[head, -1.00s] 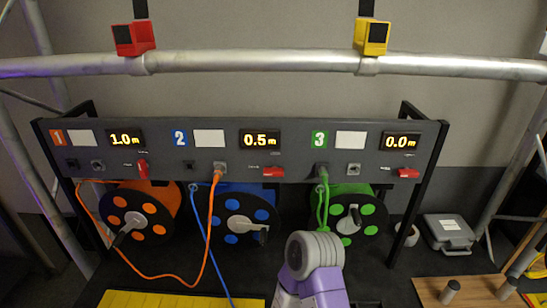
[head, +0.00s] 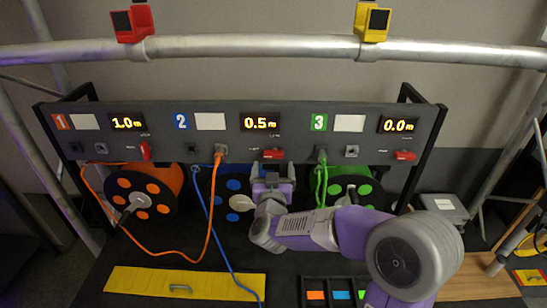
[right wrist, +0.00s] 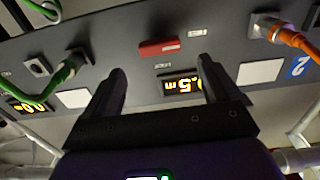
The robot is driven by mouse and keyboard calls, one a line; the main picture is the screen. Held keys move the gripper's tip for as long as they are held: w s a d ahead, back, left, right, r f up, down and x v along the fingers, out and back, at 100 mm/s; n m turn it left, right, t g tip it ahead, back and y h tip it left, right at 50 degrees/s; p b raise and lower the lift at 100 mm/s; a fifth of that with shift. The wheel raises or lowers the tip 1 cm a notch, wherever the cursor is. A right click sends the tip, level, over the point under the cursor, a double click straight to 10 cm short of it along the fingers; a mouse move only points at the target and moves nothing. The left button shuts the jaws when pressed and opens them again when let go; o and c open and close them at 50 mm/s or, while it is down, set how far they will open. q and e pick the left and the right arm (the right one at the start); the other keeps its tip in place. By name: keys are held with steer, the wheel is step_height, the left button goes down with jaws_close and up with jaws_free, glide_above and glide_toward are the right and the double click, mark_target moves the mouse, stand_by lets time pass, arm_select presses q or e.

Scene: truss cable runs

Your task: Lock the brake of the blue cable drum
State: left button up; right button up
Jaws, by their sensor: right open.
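The blue cable drum (head: 232,187) hangs under the grey panel at the section marked 2, partly hidden by my right arm. The red brake lever (head: 272,155) of that section lies sideways on the panel below the 0.5 m display (head: 260,122). My right gripper (head: 270,172) is just below this lever in the head view. In the right wrist view the lever (right wrist: 160,48) appears upside down, ahead of the two spread, empty fingers (right wrist: 160,85). I cannot tell whether a finger touches it. My left gripper is not in view.
The orange drum (head: 150,192) and green drum (head: 352,186) flank the blue one. Orange (head: 205,235), blue (head: 217,240) and green cables (head: 320,185) hang nearby.

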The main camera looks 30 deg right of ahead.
mark_target(276, 156)
steer(key=shift+p+x, duration=0.4)
steer(key=shift+x, duration=2.4)
steer(key=shift+f, duration=0.1)
steer(key=c, duration=1.1)
steer(key=shift+o, duration=0.2)
steer(key=shift+f+m+b, duration=0.1)
steer(key=shift+m+b, duration=0.8)
steer(key=shift+b, duration=0.35)
steer(key=m+b, duration=0.6)
steer(key=shift+s+d, duration=0.1)
steer(key=m+b, duration=0.4)
steer(key=m, duration=0.1)
steer(key=shift+d+m+b, duration=0.1)
steer(key=shift+m+b, duration=0.2)
steer(key=shift+b, duration=0.05)
steer(key=shift+s+d+m+b, duration=0.1)
steer(key=shift+m+b, duration=1.45)
steer(key=shift+m, duration=0.65)
